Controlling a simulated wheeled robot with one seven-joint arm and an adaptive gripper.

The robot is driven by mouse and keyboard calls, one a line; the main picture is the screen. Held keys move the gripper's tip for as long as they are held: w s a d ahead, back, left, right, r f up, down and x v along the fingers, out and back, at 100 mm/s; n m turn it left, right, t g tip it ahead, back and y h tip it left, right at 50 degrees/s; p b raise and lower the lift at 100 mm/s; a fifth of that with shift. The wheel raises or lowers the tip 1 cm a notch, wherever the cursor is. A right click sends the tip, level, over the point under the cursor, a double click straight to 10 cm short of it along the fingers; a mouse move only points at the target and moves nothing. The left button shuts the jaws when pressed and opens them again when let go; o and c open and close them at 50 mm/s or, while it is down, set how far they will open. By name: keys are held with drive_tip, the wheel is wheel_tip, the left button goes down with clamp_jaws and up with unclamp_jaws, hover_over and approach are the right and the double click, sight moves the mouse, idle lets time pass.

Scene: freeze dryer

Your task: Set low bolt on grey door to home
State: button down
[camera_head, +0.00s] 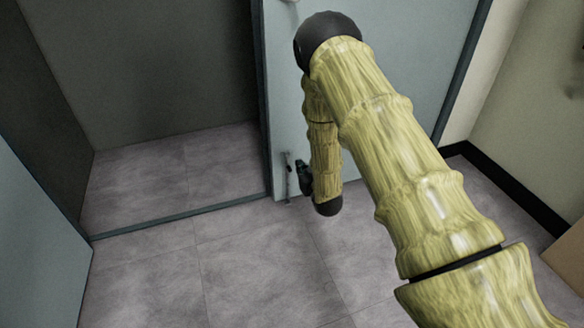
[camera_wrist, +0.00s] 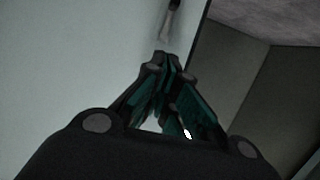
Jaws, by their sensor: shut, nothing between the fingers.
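The grey door (camera_head: 285,110) stands right of the doorway in the head view, partly hidden behind my arm. The low bolt (camera_head: 288,172) is a thin vertical piece near the door's bottom corner, at its left edge. My gripper (camera_head: 299,166) is beside the bolt, just to its right. In the wrist view, the door face (camera_wrist: 80,60) fills the left. Part of the bolt (camera_wrist: 174,8) shows at the top, beyond my fingertips (camera_wrist: 165,62), which are together with nothing visible between them. Contact with the bolt cannot be told, and the bolt's position is unclear.
A dark open compartment (camera_head: 150,70) lies left of the door, with a raised threshold strip (camera_head: 180,216) across its floor. Another pale door panel (camera_head: 35,240) stands at the left. Tiled floor (camera_head: 240,270) is clear in front. A beige wall with dark skirting (camera_head: 515,195) is at the right.

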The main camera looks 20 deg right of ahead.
drive_tip(key=b, duration=0.6)
hover_over(289, 165)
drive_tip(key=s, duration=0.4)
wheel_tip(289, 165, down, 5)
drive_tip(key=shift+w+r, duration=0.1)
drive_tip(key=shift+r, duration=0.05)
drive_tip(key=shift+f+b, duration=0.55)
drive_tip(key=shift+f, duration=0.35)
drive_tip(key=shift+f+p, duration=0.4)
drive_tip(key=shift+f, duration=0.8)
drive_tip(key=shift+r, duration=0.1)
